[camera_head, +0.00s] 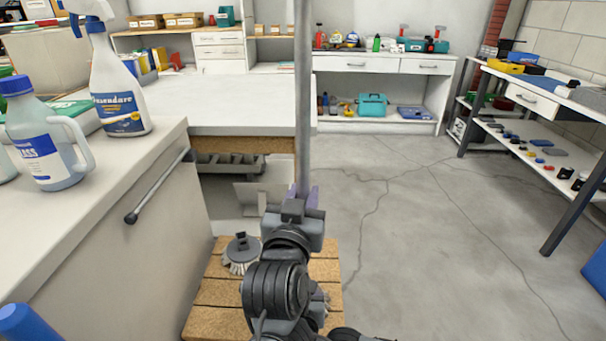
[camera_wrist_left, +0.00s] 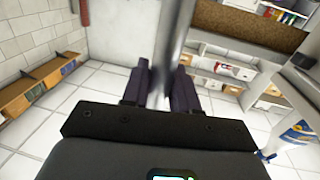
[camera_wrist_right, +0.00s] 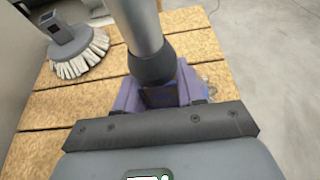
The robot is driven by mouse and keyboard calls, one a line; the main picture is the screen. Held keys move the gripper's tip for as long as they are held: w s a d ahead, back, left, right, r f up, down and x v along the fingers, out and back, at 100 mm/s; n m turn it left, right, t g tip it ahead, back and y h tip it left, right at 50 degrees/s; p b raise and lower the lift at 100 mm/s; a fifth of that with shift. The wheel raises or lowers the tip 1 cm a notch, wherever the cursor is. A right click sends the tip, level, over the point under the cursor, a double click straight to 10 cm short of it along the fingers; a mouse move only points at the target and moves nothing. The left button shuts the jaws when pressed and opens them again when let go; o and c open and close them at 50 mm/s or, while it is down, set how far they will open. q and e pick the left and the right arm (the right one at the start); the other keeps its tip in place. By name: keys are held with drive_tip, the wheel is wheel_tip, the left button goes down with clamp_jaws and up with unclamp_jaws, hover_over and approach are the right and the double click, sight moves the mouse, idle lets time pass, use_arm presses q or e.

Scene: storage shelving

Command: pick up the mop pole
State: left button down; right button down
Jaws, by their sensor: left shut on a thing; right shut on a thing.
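The mop pole (camera_head: 302,90) is a long grey metal tube. It stands about upright in the middle of the head view, its top beyond the upper edge. My left gripper (camera_head: 306,194) is shut around it. In the left wrist view the pole (camera_wrist_left: 176,35) runs between the two dark fingers (camera_wrist_left: 160,88). In the right wrist view the pole (camera_wrist_right: 138,22) ends in a wider black collar (camera_wrist_right: 151,62), and my right gripper (camera_wrist_right: 158,92) is shut on it there, above wooden slats. My right gripper's fingers cannot be made out in the head view.
A round white-bristled brush (camera_head: 241,253) sits on the wooden slatted platform (camera_head: 212,288) below. A counter (camera_head: 150,160) with a spray bottle (camera_head: 118,85) and a jug (camera_head: 42,135) stands left. Shelving (camera_head: 545,105) stands right. The grey floor (camera_head: 430,220) between is clear.

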sight(301, 152)
use_arm(q)
wheel_tip(301, 152, up, 10)
idle(0.6)
use_arm(e)
drive_tip(key=c, duration=0.6)
unclamp_jaws()
